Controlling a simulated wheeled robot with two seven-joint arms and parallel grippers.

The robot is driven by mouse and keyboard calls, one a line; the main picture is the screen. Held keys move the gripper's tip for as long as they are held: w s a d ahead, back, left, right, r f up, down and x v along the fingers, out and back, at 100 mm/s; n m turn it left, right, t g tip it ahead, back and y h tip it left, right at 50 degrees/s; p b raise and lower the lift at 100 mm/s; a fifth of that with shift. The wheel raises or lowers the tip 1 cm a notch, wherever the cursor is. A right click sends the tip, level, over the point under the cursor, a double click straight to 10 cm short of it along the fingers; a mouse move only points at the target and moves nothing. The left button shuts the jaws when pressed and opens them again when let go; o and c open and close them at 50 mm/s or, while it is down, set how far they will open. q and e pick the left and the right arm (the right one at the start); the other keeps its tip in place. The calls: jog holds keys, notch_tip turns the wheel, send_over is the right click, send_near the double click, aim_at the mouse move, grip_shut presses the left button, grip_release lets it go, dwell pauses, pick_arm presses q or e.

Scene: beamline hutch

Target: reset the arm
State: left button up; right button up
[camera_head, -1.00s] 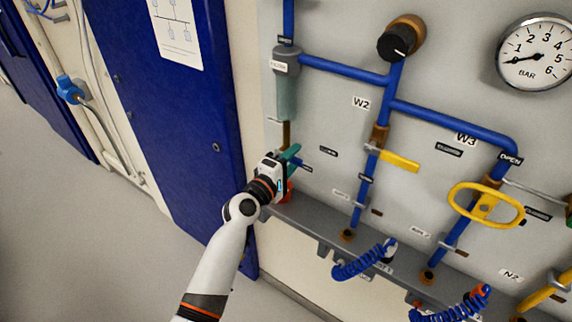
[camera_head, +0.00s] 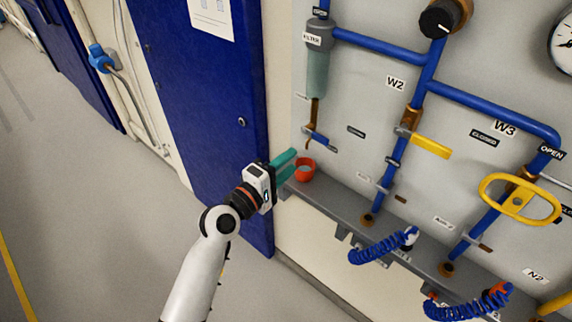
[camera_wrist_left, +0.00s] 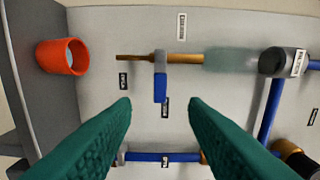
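My left gripper (camera_head: 290,164) has green fingers that are apart, with nothing between them. It is in front of the panel's left edge, left of and below the filter's drain valve. In the left wrist view the two fingers (camera_wrist_left: 160,110) are also spread and empty. The blue drain lever (camera_head: 320,141) sits on the brass pipe under the filter (camera_head: 317,68). In the wrist view this lever (camera_wrist_left: 160,88) lies crosswise to the pipe. An orange cup (camera_head: 306,175) stands on the grey ledge close to my fingertips, and it shows at upper left in the wrist view (camera_wrist_left: 57,58). My right gripper is not visible.
The grey ledge (camera_head: 335,202) runs along the panel's foot. Blue pipes, a yellow lever (camera_head: 431,146), a yellow handwheel (camera_head: 520,199) and coiled blue hoses (camera_head: 382,247) are to the right. A blue door (camera_head: 205,95) is behind the arm. The floor at left is clear.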

pick_arm(q)
jog(key=s+a+f+m+g+y, duration=0.1)
jog(key=s+a+f+g+y, duration=0.15)
jog(key=f, duration=0.95)
jog(key=s+a+f+m+g+y+b, duration=0.15)
jog(key=s+f, duration=0.25)
jog(key=f, duration=0.8)
jog(key=s+a+f+m+g+y, duration=0.2)
jog(key=s+a+f+y, duration=0.1)
jog(key=f, duration=1)
jog(key=s+a+f+m+g+y, duration=0.15)
jog(key=s+a+f, duration=0.25)
jog(key=s+f, duration=0.45)
jog(key=s+a+f+m+g+y, duration=0.1)
jog(key=s+a+f+m+g, duration=0.2)
jog(key=s+f, duration=0.6)
jog(key=s+a+f+m+g, duration=0.1)
jog(key=s+a+f+m, duration=0.1)
jog(key=s, duration=0.7)
jog(key=s+a+f+m+g+y+b, duration=0.1)
jog(key=s+a+f+m+g, duration=0.1)
jog(key=s, duration=0.8)
jog(key=shift+s+a+f+m, duration=0.25)
jog(key=shift+a+f, duration=0.3)
jog(key=shift+a, duration=0.3)
jog(key=shift+w, duration=0.1)
